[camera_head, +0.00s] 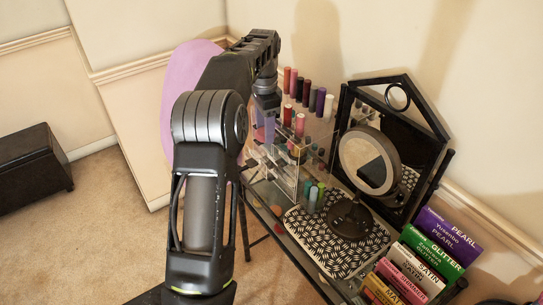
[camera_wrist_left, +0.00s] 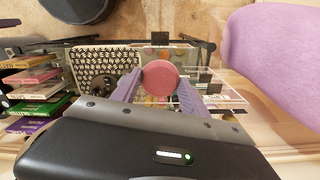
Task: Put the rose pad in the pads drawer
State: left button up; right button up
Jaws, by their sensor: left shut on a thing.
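The rose pad (camera_wrist_left: 161,77), a round pink disc, sits between the fingers of my left gripper (camera_wrist_left: 160,84) in the left wrist view. The gripper is shut on it. In the head view my left gripper (camera_head: 264,128) points down beside the clear organizer (camera_head: 286,178), on its left side; the pad cannot be made out there. The organizer has clear stacked drawers with small white labels; one label (camera_wrist_left: 222,98) shows in the wrist view, too small to read. I cannot tell which one is the pads drawer or how far it is open. My right gripper is not in view.
Lipsticks (camera_head: 304,90) stand on top of the organizer. A round mirror (camera_head: 369,160) stands on a patterned mat (camera_head: 318,246), near small bottles (camera_head: 313,197). Several labelled boxes (camera_head: 424,254) lie at the front right. A purple rounded seat back (camera_head: 180,88) is behind my left arm.

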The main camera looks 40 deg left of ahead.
aim_at(265, 162)
pick_arm(q)
notch_tip(265, 162, down, 2)
jog(key=shift+f+b, duration=0.1)
jog(key=shift+b, duration=0.4)
jog(key=shift+f+p, duration=0.6)
jog(key=shift+f, duration=1.1)
notch_tip(265, 162, down, 3)
jog(key=shift+s+r+p, duration=0.1)
jog(key=shift+p, duration=0.4)
jog(key=shift+f, duration=0.45)
